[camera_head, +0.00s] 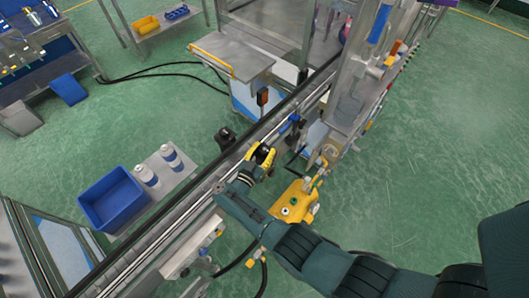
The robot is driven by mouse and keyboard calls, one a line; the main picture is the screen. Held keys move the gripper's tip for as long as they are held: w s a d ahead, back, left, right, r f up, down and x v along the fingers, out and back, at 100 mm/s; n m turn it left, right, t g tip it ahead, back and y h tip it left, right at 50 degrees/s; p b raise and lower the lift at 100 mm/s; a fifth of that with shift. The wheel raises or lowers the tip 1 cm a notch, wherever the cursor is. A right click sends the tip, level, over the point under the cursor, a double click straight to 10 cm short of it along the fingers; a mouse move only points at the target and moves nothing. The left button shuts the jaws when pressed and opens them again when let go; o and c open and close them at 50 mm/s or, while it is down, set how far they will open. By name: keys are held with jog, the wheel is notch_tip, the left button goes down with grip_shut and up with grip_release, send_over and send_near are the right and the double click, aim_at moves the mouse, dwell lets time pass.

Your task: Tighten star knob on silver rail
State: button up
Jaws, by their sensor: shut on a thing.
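The silver rail (190,197) runs diagonally from the lower left to the upper right of the head view. My gripper (262,155), with yellow and black fingers, is at the rail's near side around mid-picture. It is shut on a small dark thing that appears to be the star knob. The fingers hide most of the knob, so its shape and how tight it sits cannot be told.
A blue bin (112,200) and white bottles (146,174) stand beyond the rail at left. A blue-handled fitting (293,121) sits on the rail past my gripper. A yellow machine part (297,206) is close by on the near side. Green floor at right is clear.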

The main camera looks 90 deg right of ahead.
jog(key=shift+f+m+g, duration=0.1)
jog(key=shift+m+g, duration=0.2)
jog(key=shift+g, duration=0.1)
jog(key=o, duration=1.2)
jog(key=v, duration=1.2)
jog(key=shift+r, duration=0.25)
